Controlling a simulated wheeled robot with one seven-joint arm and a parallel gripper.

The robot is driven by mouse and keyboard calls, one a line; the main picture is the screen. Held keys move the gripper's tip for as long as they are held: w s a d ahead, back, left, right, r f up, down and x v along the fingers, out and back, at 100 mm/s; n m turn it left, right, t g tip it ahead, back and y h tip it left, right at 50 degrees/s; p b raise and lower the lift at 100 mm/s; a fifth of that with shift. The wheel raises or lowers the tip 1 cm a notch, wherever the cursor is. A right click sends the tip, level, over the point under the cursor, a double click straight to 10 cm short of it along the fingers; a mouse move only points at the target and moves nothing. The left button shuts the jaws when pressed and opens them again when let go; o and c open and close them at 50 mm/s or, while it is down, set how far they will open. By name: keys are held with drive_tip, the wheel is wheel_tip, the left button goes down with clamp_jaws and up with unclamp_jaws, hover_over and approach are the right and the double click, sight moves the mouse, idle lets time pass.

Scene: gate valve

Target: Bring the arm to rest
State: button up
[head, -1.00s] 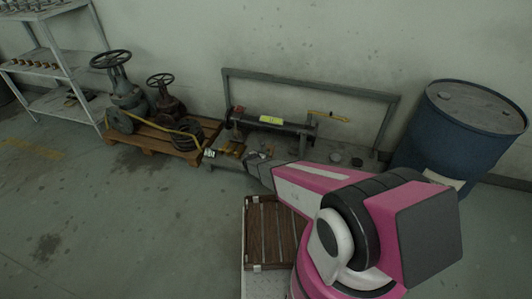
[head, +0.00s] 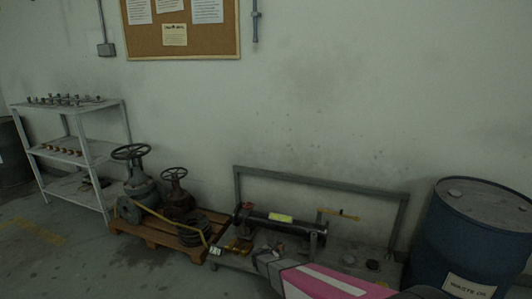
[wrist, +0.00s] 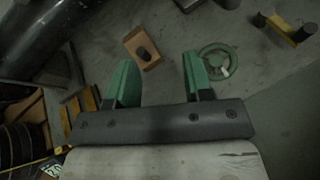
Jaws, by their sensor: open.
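My gripper (wrist: 158,82) shows in the wrist view with its two green fingers apart and nothing between them. It hangs over a grey bench top (wrist: 180,38). A small tan block with a dark knob (wrist: 143,48) lies beyond the left finger. A green handwheel (wrist: 215,62) lies beside the right finger, apart from it as far as I can see. In the head view, my pink arm reaches in at the bottom, toward the bench with the dark pipe (head: 285,224). The gripper is hard to make out there.
A blue drum (head: 475,235) stands at the right of the bench. A pallet (head: 160,233) with two valves is at its left, then a white shelf (head: 80,150). The bench's back frame (head: 320,181) stands near the wall. A dark pipe (wrist: 40,35) shows in the wrist view.

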drive_tip(key=s+d+r+m+g, duration=0.7)
drive_tip(key=s+d+r+m, duration=0.65)
drive_tip(key=r, duration=0.25)
drive_tip(key=s+r+m+g+y, duration=0.3)
drive_tip(key=s+r+m+y, duration=0.4)
drive_tip(key=s+r+m, duration=0.5)
wheel_tip(320, 180, up, 2)
drive_tip(key=shift+s+a+m+y, duration=0.3)
drive_tip(key=shift+s+m+y, duration=0.1)
drive_tip(key=shift+s, duration=0.8)
